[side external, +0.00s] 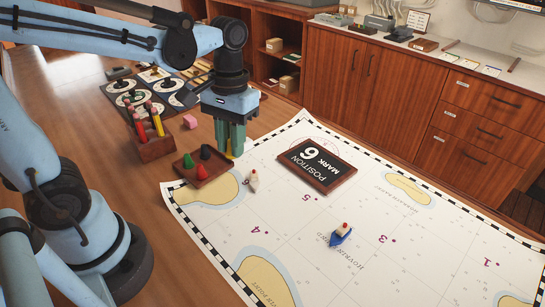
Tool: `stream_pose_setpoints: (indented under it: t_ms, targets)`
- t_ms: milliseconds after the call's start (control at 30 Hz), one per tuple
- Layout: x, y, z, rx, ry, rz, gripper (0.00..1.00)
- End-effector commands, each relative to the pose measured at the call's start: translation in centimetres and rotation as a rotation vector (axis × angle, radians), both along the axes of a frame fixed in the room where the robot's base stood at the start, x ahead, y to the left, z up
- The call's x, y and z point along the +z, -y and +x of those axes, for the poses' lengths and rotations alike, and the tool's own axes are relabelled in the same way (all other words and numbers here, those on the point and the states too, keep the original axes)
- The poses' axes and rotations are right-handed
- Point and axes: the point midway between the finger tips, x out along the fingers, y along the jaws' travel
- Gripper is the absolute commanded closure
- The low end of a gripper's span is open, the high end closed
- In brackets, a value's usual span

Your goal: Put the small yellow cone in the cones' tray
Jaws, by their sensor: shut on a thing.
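My gripper (230,150) points down, with its teal fingers shut on the small yellow cone (229,154). Only a little of the yellow cone shows between and below the fingertips. The cones' tray (210,179) is a small brown wooden tray on the table at the chart's left corner. It holds a green cone (188,161), a red cone (201,173) and a black cone (206,153). The yellow cone appears at the tray's right edge. I cannot tell from this view whether it is over the tray or beside it, or how high it is.
A wooden pencil holder (155,146) and a pink block (190,121) stand behind the tray. Much of the chart is clear.

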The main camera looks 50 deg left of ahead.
Motion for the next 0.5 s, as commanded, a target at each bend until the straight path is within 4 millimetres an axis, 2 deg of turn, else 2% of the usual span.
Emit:
stream_pose_setpoints:
  t_ms: [167,500]
  targets:
    - [-1.7,-2.1,0.1,0.033,0.0,0.0,1.0]
    - [-5.8,-8.8,1.7,0.029,0.001,0.0,1.0]
